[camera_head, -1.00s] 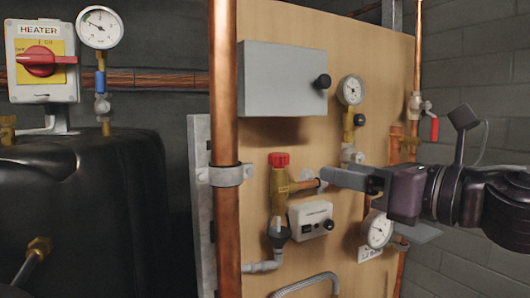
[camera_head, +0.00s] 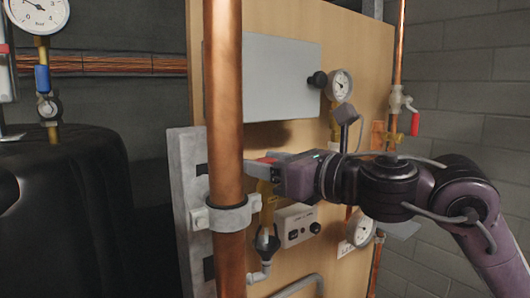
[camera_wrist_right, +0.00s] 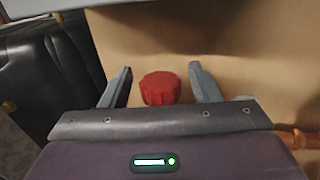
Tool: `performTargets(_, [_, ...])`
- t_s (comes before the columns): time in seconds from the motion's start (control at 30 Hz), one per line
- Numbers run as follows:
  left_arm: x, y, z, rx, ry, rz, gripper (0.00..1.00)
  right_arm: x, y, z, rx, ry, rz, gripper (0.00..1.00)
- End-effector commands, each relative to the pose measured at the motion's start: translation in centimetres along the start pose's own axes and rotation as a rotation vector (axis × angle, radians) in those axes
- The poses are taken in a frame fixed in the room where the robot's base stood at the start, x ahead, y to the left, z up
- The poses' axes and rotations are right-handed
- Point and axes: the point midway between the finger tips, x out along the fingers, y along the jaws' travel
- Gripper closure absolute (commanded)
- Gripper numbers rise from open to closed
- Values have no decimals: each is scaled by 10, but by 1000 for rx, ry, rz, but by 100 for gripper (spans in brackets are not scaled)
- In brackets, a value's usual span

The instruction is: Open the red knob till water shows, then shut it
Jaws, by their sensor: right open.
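The red knob (camera_wrist_right: 160,88) shows in the right wrist view between the two fingers of my right gripper (camera_wrist_right: 160,75), with a gap on each side. The fingers are open and do not appear to touch it. In the head view my right gripper (camera_head: 272,172) is at the top of the brass valve (camera_head: 267,205). It hides most of the red knob, and only a sliver of red (camera_head: 266,160) shows. No water is visible. My left gripper is not in view.
A thick copper pipe (camera_head: 228,120) stands upright just left of the valve, with a grey clamp (camera_head: 226,217). A grey box (camera_head: 262,80) is above on the wooden board. A small white control box (camera_head: 296,225) and a gauge (camera_head: 362,230) sit lower right. A black tank (camera_head: 65,210) is at left.

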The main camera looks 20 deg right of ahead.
Motion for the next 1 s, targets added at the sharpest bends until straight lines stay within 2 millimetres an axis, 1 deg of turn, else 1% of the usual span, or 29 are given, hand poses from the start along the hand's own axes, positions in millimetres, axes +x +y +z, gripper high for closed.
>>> performTargets(0.1, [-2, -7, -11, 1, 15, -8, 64, 4, 0, 0, 0, 1, -1, 44])
performTargets(0.2, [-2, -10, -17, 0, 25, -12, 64, 4, 0, -1, 0, 0, -1, 44])
performTargets(0.3, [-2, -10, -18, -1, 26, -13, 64, 4, 0, -1, 0, 0, -1, 45])
performTargets(0.6, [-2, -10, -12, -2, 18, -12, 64, 3, 0, -1, 0, 0, -1, 84])
performTargets(0.63, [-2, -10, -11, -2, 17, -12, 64, 3, 0, -1, 0, 0, -1, 87])
performTargets(0.77, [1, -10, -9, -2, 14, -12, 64, 4, -1, -2, 1, 1, 13, 87])
performTargets(1.0, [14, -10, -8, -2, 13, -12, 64, 4, -2, -3, 3, 1, 166, 87])
